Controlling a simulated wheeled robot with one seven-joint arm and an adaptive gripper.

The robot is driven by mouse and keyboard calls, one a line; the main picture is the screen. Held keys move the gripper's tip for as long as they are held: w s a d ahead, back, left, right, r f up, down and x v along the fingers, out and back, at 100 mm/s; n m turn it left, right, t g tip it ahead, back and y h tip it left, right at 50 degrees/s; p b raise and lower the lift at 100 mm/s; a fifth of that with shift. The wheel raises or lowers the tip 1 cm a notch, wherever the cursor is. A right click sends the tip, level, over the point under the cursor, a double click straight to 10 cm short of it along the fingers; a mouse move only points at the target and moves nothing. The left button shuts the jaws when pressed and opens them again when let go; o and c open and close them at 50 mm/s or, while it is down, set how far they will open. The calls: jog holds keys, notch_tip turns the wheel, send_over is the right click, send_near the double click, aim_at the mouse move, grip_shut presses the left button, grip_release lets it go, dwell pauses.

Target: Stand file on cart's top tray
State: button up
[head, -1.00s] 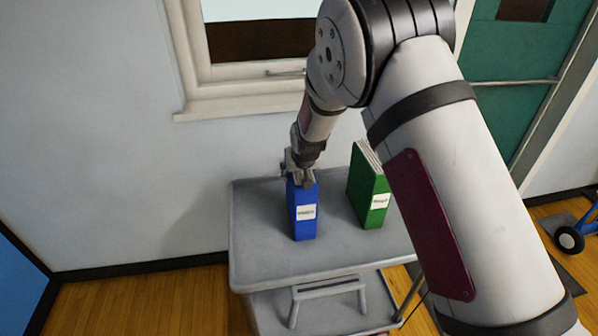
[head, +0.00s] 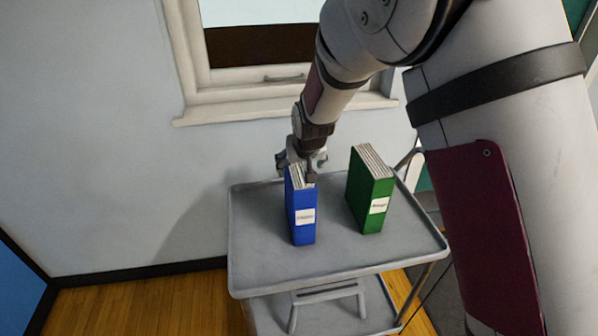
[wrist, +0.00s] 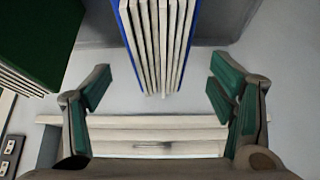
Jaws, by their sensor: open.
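The blue file (head: 301,222) stands upright on the cart's top tray (head: 262,262), its white label facing the front. My gripper (head: 302,168) is just above and behind the file's top edge in the head view. In the wrist view, my gripper (wrist: 160,98) has its two teal-padded fingers spread wide, with a gap on each side of the blue file (wrist: 156,45). The file's pages show between its blue covers, and nothing is held. The head view does not show clearly how far the fingertips are from the file.
A green file (head: 368,195) stands upright on the same tray, right of the blue one; it also shows at the left of the wrist view (wrist: 40,40). A wall and window sill (head: 240,110) lie behind the cart.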

jog(key=shift+v, duration=1.55)
jog(key=s+d+r+m, duration=0.2)
jog(key=s+d+r, duration=1.2)
jog(key=d+r, duration=0.1)
jog(key=s+d, duration=0.3)
jog(key=s, duration=0.4)
jog(key=s+d+r+h, duration=0.1)
jog(key=s+d, duration=0.1)
jog(key=s, duration=0.5)
jog(key=s+d+r+g, duration=0.1)
jog(key=s+d, duration=0.2)
jog(key=s, duration=0.4)
jog(key=shift+d+r+m+h, duration=0.25)
jog(key=shift+d+m+h, duration=0.05)
jog(key=shift+m+h, duration=0.1)
jog(key=shift+s, duration=0.1)
